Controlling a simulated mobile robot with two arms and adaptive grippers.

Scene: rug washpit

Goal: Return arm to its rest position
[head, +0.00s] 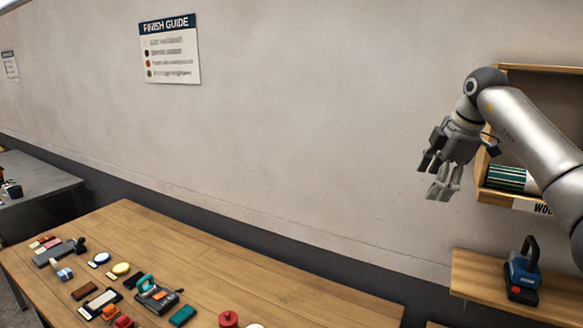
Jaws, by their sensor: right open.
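My right arm comes in from the right edge, raised in front of the wall. Its gripper (437,177) hangs at the arm's end, pointing down and a little left, open with nothing between its fingers. It is above and right of the wooden table, well clear of the tabletop, and left of a wall shelf box. My left gripper is not in view.
A shelf box (498,196) holding green-striped items is partly hidden behind my arm. A blue tool (524,275) stands on a lower shelf (470,272).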

